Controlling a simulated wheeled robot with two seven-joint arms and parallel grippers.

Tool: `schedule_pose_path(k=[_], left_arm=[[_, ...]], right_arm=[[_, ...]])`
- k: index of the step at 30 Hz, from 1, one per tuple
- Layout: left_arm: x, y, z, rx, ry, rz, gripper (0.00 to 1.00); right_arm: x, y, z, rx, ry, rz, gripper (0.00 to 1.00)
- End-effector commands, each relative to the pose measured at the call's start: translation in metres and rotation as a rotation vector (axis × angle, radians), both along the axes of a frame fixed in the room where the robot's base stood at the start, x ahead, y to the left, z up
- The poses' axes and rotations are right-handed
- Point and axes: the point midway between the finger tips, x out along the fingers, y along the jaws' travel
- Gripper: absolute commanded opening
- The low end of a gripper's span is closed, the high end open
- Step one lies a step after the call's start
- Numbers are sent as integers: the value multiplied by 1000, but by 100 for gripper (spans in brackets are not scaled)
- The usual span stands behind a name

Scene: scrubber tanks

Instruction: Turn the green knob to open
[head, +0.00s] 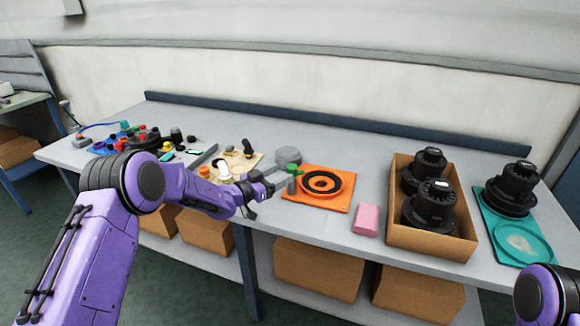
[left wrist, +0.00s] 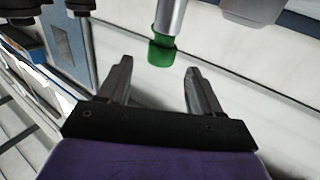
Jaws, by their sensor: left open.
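The green knob (head: 292,168) sits on a grey stem by the left edge of an orange square plate (head: 307,199). In the left wrist view the green knob (left wrist: 161,52) is at the end of a grey metal stem, just beyond my fingertips and roughly in line with the gap. My left gripper (head: 268,187) is beside the knob, to its left, in the head view. In the left wrist view its two fingers (left wrist: 157,72) are spread, with nothing between them. Only a purple part of my right arm shows at the lower right; its gripper is out of view.
A pink block (head: 367,219) lies right of the plate. A cardboard box (head: 399,233) holds black round units, and a teal tray (head: 540,233) holds another. Small parts crowd the table's left. A grey rounded object (head: 289,156) stands behind the knob.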

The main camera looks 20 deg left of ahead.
Motion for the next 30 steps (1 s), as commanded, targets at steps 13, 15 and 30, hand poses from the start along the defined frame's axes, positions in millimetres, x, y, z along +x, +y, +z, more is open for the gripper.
schedule_pose_path(k=[13,15,30], left_arm=[[46,-25,-3,-1,6,4,65],[46,-25,-3,-1,6,5,65],[45,-25,-3,-1,6,10,13]], right_arm=[[1,0,10,0,-2,0,43],[0,0,10,-1,-1,0,43],[1,0,10,-1,-1,0,43]])
